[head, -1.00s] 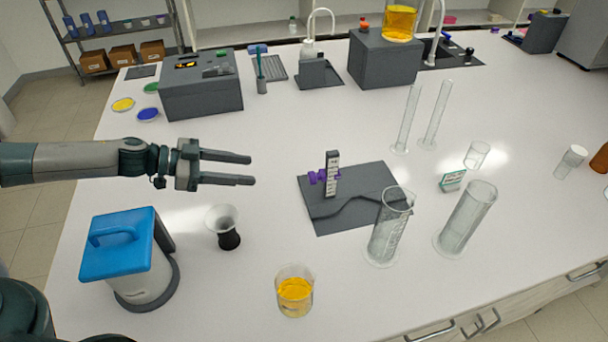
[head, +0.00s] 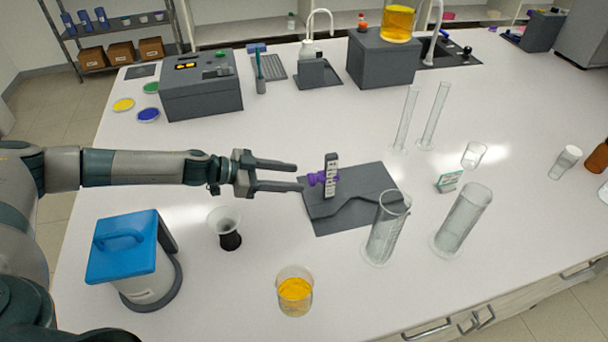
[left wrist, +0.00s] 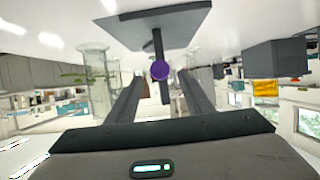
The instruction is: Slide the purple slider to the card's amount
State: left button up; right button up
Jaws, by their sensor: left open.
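In the left wrist view the slider (left wrist: 160,70) shows as a round purple end in line with the gap between the open fingers (left wrist: 160,85). A small card in a green frame (head: 448,181) stands right of the plate; its writing is too small to read. My right gripper is not in view.
Tall glass cylinders (head: 388,228) (head: 462,220) stand right of the plate. A beaker of yellow liquid (head: 295,291), a funnel-shaped cup (head: 225,228) and a blue-topped device (head: 128,250) stand in front.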

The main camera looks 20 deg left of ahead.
aim_at(308, 179)
pick_arm(q)
jog(key=shift+p+x, duration=0.45)
jog(key=shift+x, duration=1.85)
